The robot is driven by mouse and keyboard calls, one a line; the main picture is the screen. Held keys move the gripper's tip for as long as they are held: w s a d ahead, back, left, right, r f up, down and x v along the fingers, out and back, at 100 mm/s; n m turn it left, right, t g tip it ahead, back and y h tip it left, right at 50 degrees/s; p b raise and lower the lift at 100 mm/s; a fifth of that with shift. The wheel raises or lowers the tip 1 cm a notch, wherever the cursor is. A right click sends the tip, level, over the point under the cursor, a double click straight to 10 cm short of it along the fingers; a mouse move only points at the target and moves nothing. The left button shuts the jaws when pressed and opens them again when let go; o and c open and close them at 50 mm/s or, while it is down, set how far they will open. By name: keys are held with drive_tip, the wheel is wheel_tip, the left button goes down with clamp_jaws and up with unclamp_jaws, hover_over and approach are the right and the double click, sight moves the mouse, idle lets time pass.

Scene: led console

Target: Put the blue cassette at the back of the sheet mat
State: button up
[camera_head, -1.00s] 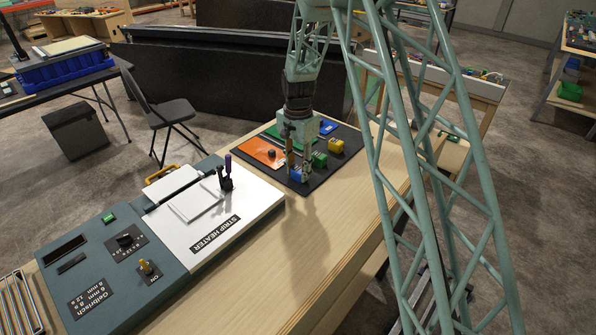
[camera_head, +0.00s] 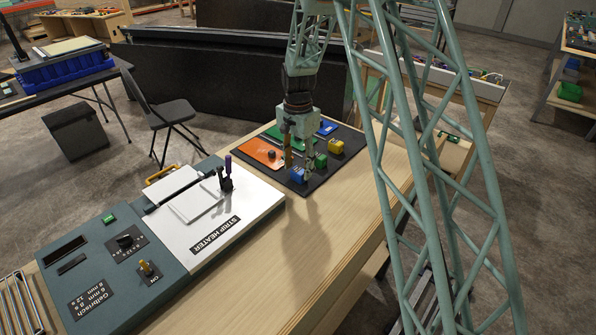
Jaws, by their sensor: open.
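The blue cassette (camera_head: 297,176) sits near the front edge of the dark sheet mat (camera_head: 343,160), on the bench. My gripper (camera_head: 299,172) points down over this front part of the mat. Its fingers are apart, with the blue cassette low between or just in front of them; I cannot tell whether they touch it. The fingers hide part of the mat behind them.
A green cassette (camera_head: 320,160) and a yellow cassette (camera_head: 336,146) stand right of my gripper. The strip heater (camera_head: 210,215) stands to the left. Bare bench lies in front.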

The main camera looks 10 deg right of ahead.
sight(298, 171)
wheel_tip(298, 171, up, 10)
idle(0.6)
idle(0.7)
